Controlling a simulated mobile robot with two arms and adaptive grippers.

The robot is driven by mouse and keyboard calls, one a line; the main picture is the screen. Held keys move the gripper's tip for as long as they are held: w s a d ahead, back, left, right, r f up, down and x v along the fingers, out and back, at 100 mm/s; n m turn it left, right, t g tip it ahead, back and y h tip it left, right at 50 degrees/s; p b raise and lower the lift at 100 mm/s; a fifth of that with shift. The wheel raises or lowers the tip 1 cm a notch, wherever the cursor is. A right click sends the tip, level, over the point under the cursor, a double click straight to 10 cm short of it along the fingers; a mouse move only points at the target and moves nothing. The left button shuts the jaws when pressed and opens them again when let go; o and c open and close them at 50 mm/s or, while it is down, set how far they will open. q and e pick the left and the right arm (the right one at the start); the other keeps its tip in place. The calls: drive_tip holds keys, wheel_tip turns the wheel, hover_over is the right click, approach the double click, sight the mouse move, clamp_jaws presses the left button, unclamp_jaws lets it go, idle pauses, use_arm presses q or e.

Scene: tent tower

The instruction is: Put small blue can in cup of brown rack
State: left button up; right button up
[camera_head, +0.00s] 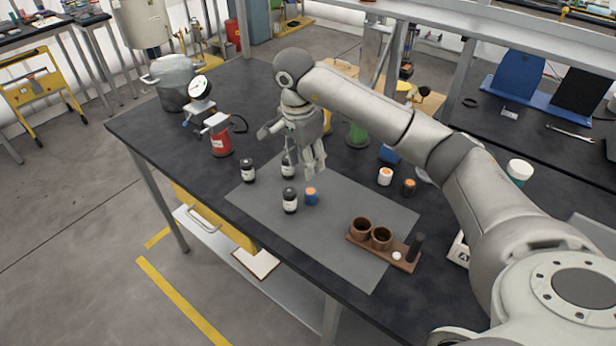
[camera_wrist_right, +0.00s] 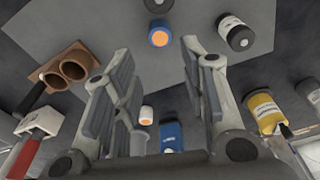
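The small blue can (camera_head: 311,197) with an orange top stands on the grey mat beside a dark bottle. In the right wrist view the blue can (camera_wrist_right: 160,33) shows at the top, beyond the space between the fingers. The rack (camera_wrist_right: 50,85) also shows at the left of the right wrist view. My right gripper (camera_head: 292,154) is open and empty, above the mat behind the blue can. My left gripper is not in view.
Dark bottles with white labels (camera_head: 290,203) (camera_head: 248,172) stand close to the can. A white can (camera_head: 385,177) and a dark can (camera_head: 409,188) stand right of the mat. A red canister (camera_head: 221,143) and a steel pot (camera_head: 171,82) are farther left. The mat (camera_head: 335,225) is bare between can and rack.

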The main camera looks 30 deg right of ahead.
sight(311, 191)
drive_tip(key=m+b, duration=0.1)
drive_tip(key=m, duration=0.6)
drive_tip(key=d+f+m+b, duration=0.1)
drive_tip(key=m, duration=0.7)
drive_tip(key=m+y+b, duration=0.1)
drive_tip(key=m, duration=0.7)
drive_tip(key=shift+w+d+f+b, duration=0.1)
drive_tip(key=shift+d+f+b, duration=0.2)
drive_tip(key=shift+b, duration=0.05)
drive_tip(key=m, duration=0.3)
drive_tip(key=shift+d+m, duration=0.1)
drive_tip(key=shift+m, duration=0.2)
wheel_tip(311, 191, down, 6)
drive_tip(key=shift+r+p, duration=0.2)
drive_tip(key=shift+p, duration=0.2)
wheel_tip(311, 191, down, 4)
drive_tip(key=shift+f+p, duration=0.15)
drive_tip(key=shift+p, duration=0.7)
drive_tip(key=shift+f, duration=0.45)
drive_tip(key=c, duration=0.6)
